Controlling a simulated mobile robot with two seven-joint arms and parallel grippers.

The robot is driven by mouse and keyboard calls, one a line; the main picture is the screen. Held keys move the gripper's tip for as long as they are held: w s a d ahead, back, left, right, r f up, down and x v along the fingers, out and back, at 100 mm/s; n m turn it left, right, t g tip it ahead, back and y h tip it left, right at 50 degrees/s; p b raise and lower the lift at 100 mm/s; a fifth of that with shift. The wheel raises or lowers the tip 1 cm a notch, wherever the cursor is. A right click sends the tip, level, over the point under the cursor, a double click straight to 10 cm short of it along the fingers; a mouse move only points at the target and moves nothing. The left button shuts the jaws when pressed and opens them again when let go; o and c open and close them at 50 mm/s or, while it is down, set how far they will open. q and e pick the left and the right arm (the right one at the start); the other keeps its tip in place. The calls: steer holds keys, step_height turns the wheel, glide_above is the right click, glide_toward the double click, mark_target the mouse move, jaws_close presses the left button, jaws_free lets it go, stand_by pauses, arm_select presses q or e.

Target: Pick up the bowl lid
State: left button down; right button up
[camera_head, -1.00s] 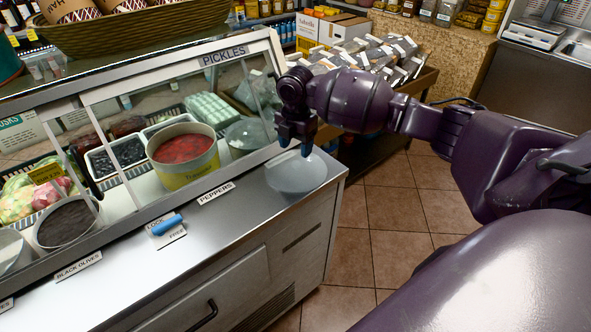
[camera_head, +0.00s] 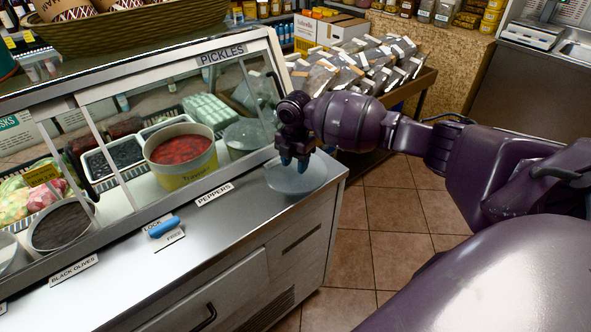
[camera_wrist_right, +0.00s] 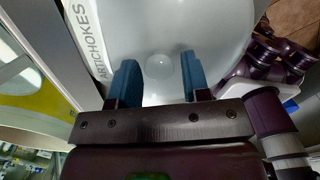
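The bowl lid (camera_head: 310,178) is a pale, translucent round dome lying on the steel counter near its right end. My right gripper (camera_head: 294,162) points down over the lid. In the right wrist view, its two blue fingers (camera_wrist_right: 160,78) are apart, with the lid's small round knob (camera_wrist_right: 160,64) showing between them near the tips. The lid (camera_wrist_right: 215,35) fills much of that view. I cannot tell whether the fingers touch the lid. My left gripper is out of view.
A glass-fronted deli case stands behind the counter (camera_head: 190,262). In it are a pot of red peppers (camera_head: 183,168) and a pot of black olives (camera_head: 62,226). A blue-handled object (camera_head: 164,226) lies on the counter by a label. Bagged goods (camera_head: 350,68) sit on a table behind my arm.

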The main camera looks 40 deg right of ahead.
steer(key=c, duration=0.7)
steer(key=shift+r, duration=0.15)
